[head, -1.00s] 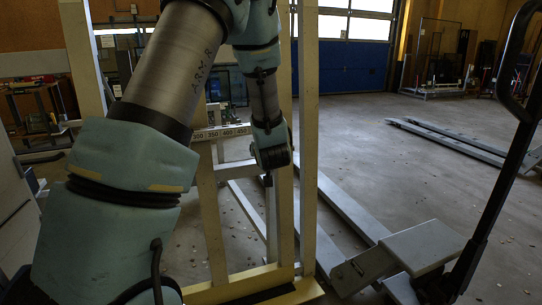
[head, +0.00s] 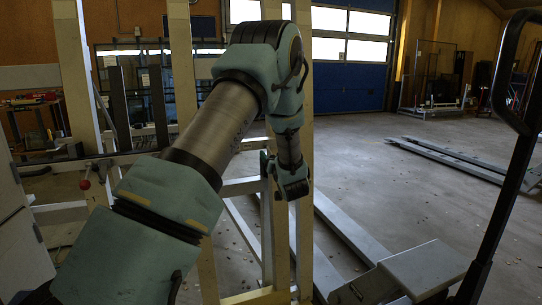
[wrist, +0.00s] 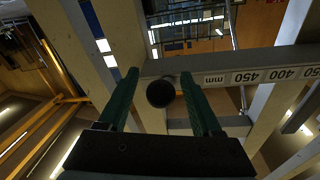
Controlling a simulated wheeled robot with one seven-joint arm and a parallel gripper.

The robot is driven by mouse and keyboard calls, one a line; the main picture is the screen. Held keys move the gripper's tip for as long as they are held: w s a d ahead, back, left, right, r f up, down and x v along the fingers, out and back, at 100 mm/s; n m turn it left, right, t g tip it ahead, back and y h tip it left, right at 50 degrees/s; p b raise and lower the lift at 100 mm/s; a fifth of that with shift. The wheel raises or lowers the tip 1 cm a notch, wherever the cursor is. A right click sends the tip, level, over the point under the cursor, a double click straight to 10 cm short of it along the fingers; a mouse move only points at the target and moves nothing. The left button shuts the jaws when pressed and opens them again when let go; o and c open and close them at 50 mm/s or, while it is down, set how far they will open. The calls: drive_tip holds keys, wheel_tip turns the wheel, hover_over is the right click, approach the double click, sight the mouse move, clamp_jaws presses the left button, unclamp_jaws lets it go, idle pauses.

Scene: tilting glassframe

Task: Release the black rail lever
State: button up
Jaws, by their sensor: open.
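A round black knob (wrist: 160,93), which I take to be the black rail lever, shows in the wrist view in front of a grey rail (wrist: 225,66) with a millimetre scale. My gripper (wrist: 160,76) is open, with one dark green finger on each side of the knob. A gap shows between the knob and each finger. The rest of the lever behind the knob is hidden. In the head view my arm covers much of the frame, and I cannot make out the black knob there.
Pale upright posts (head: 304,130) stand close around my arm. A red knob (head: 85,184) sits on a bar at the left. A pallet truck with a black handle (head: 495,190) stands at the right. Open concrete floor (head: 400,205) lies beyond it.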

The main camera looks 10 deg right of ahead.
drive_tip(key=shift+w, duration=0.7)
drive_tip(key=shift+a, duration=0.1)
clamp_jaws()
idle(0.9)
